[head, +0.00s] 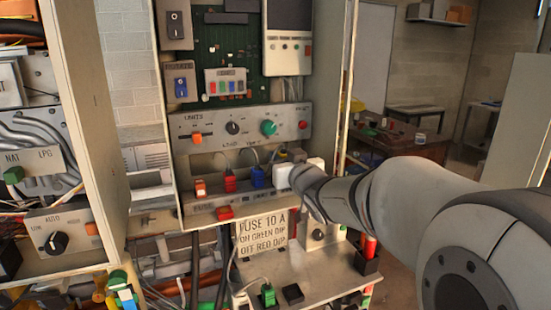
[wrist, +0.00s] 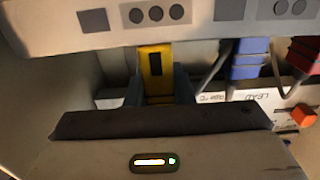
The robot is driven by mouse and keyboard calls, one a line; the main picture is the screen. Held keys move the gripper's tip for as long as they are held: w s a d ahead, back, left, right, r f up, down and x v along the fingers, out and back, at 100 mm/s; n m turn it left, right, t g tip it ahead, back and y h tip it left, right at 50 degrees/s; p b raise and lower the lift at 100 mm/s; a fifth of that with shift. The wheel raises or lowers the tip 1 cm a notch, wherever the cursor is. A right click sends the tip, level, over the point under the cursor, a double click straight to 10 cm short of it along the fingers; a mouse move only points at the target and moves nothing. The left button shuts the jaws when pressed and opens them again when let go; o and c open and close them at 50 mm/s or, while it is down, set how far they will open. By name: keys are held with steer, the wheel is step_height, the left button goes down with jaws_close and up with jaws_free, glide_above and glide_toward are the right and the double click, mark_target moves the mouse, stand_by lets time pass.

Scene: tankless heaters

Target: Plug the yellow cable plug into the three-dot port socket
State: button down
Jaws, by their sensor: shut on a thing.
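The yellow cable plug (wrist: 154,62) is held between the dark fingers of my gripper (wrist: 158,78) in the wrist view. Its far end meets the lower edge of the grey panel (wrist: 200,32), directly below the three-dot mark (wrist: 156,14). The socket opening itself is hidden, so I cannot tell how deep the plug sits. In the head view my gripper (head: 297,170) is at the right end of the row of plugs under the control panel (head: 240,128).
In the wrist view a blue plug (wrist: 249,60) with a grey cable sits to the right, and an orange switch (wrist: 304,115) lies beyond. In the head view, red (head: 230,181) and blue (head: 257,177) plugs stand left of my gripper. A cabinet side wall (head: 349,90) rises at right.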

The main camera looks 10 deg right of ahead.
steer(key=shift+f, duration=0.3)
steer(key=shift+f+b, duration=1.05)
steer(key=shift+b, duration=0.1)
steer(key=c, duration=1.2)
jaws_free()
steer(key=shift+o, duration=0.2)
steer(key=shift+s, duration=0.1)
steer(key=s, duration=0.2)
steer(key=s+d, duration=0.1)
steer(key=s, duration=0.2)
steer(key=s+b, duration=0.1)
steer(key=s, duration=0.1)
steer(key=shift+s+d, duration=0.25)
steer(key=shift+d, duration=0.1)
